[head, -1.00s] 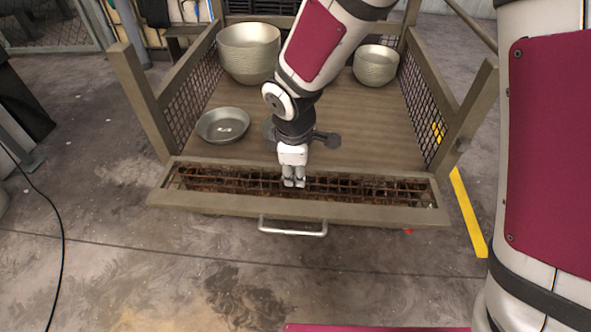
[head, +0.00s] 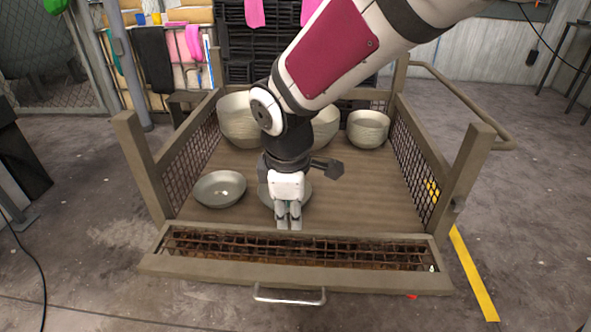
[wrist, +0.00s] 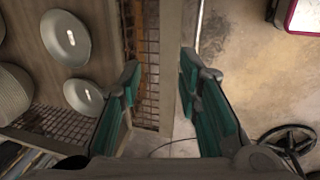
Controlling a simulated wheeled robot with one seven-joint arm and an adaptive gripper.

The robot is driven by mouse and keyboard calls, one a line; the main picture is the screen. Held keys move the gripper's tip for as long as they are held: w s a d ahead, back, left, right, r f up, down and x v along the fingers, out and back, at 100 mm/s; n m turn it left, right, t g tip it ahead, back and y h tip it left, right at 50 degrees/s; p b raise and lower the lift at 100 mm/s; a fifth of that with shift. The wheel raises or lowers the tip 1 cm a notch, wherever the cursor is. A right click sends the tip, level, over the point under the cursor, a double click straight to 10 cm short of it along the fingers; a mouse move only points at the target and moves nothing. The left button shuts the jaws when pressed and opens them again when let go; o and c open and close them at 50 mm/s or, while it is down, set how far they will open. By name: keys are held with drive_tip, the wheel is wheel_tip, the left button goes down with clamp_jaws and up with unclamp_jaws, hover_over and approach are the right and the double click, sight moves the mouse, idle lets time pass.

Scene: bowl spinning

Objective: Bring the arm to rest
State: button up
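My gripper (head: 289,225) hangs pointing down in the head view, above the front part of the wooden cart (head: 385,205), with nothing in it. In the wrist view its two green-padded fingers (wrist: 159,75) stand apart with an empty gap between them. My arm reaches in from the upper right. A shallow grey dish (head: 220,188) lies on the cart deck left of the gripper. A second dish (head: 303,194) lies behind the gripper, partly hidden by it. Both dishes also show at the left of the wrist view.
Bowl stacks stand at the cart's back left (head: 236,118) and back right (head: 368,129); another (head: 326,127) is partly hidden by my arm. Mesh side walls and corner posts flank the deck. A rusty grate (head: 300,250) and metal handle (head: 289,299) are at the front. Floor ahead is clear.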

drive_tip(key=s+d+r+m+h, duration=0.1)
drive_tip(key=s+d+r+m, duration=0.4)
drive_tip(key=d, duration=0.3)
drive_tip(key=s+d+r+m, duration=0.4)
drive_tip(key=s+d, duration=0.2)
drive_tip(key=d, duration=0.2)
drive_tip(key=s+d+m+g+y, duration=0.1)
drive_tip(key=s+d+m, duration=0.2)
drive_tip(key=s+m, duration=0.35)
drive_tip(key=s+d+m+g, duration=0.1)
drive_tip(key=s+d+m, duration=0.2)
drive_tip(key=s, duration=0.7)
wheel_tip(320, 180, up, 32)
drive_tip(key=t+p, duration=0.3)
drive_tip(key=p, duration=2.6)
drive_tip(key=shift+f+n+t+p, duration=0.15)
drive_tip(key=shift+n+t+p, duration=0.25)
drive_tip(key=shift+n, duration=0.05)
